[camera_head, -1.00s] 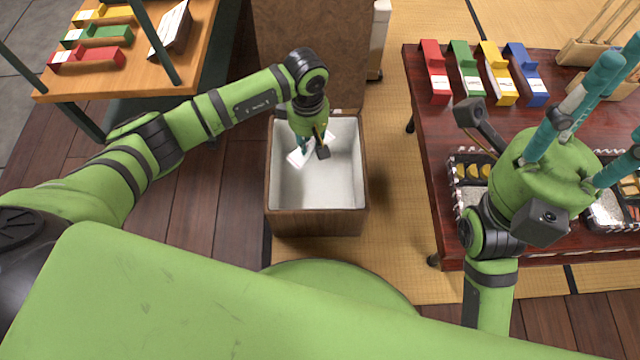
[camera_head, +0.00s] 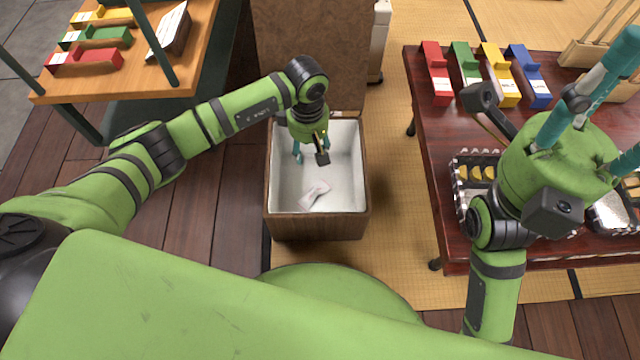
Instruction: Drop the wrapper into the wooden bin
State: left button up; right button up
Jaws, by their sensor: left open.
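The wrapper (camera_head: 314,194), a small crumpled white piece with faint pinkish marks, lies inside the wooden bin, toward its near side. The wooden bin (camera_head: 318,226) has brown wood outside and a white lining. My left gripper (camera_head: 311,157) points down into the far half of the bin, with its fingers apart and empty. It is clear of the wrapper. My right gripper (camera_head: 610,120) is over the dark red table at the right; its teal fingers are spread apart, with nothing seen between them, and are partly cut off by the picture's edge.
The dark red table (camera_head: 425,160) holds red, green, yellow and blue boxes and lunch trays (camera_head: 462,205). A wooden table (camera_head: 205,30) at the upper left holds coloured holders and a white card. A brown panel (camera_head: 310,45) stands behind the bin. Tatami lies between bin and red table.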

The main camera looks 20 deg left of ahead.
pick_arm(q)
notch_tip(320, 180, up, 12)
dwell(0.4)
jog(key=shift+f, duration=0.1)
